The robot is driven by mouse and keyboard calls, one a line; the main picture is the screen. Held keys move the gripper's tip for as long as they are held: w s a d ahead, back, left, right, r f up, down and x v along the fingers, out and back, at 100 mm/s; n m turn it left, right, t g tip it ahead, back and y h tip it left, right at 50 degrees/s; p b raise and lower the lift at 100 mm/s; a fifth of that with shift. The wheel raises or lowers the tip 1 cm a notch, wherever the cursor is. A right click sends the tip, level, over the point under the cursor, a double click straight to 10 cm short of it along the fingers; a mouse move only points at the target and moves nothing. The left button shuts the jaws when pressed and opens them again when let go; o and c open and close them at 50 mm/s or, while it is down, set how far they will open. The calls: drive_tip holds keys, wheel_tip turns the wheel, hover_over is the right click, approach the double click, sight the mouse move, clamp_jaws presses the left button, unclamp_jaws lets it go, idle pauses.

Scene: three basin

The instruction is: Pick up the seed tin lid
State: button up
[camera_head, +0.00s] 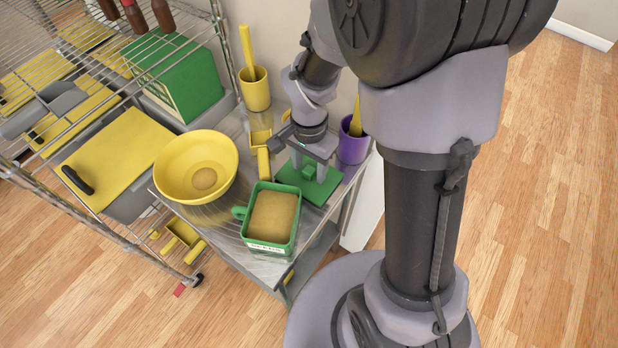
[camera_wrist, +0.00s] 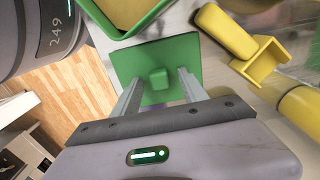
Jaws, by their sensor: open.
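The seed tin lid (camera_head: 318,190) is a flat green square with a small raised block handle, lying on the metal table near its right edge. In the wrist view the lid (camera_wrist: 182,66) lies ahead of the fingers, with its handle between their lines. My gripper (camera_head: 309,172) is open and over the lid; in the wrist view the two fingers (camera_wrist: 158,88) stand on either side of the handle. I cannot tell how far the fingertips are above the lid. The open green tin (camera_head: 247,236), filled with tan seed, stands just left of the lid.
A yellow bowl (camera_head: 178,166) stands left on the table (camera_head: 223,215). A yellow scoop (camera_head: 263,163) lies close left of my gripper. A purple cup (camera_head: 353,147) stands close behind the lid, and a yellow cup (camera_head: 254,96) farther back. A wire rack (camera_head: 137,240) is at left.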

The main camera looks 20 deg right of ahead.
sight(310, 169)
drive_tip(key=shift+r, duration=0.2)
drive_tip(key=shift+c, duration=1.1)
clamp_jaws()
wheel_tip(310, 169, up, 10)
drive_tip(key=p, duration=0.5)
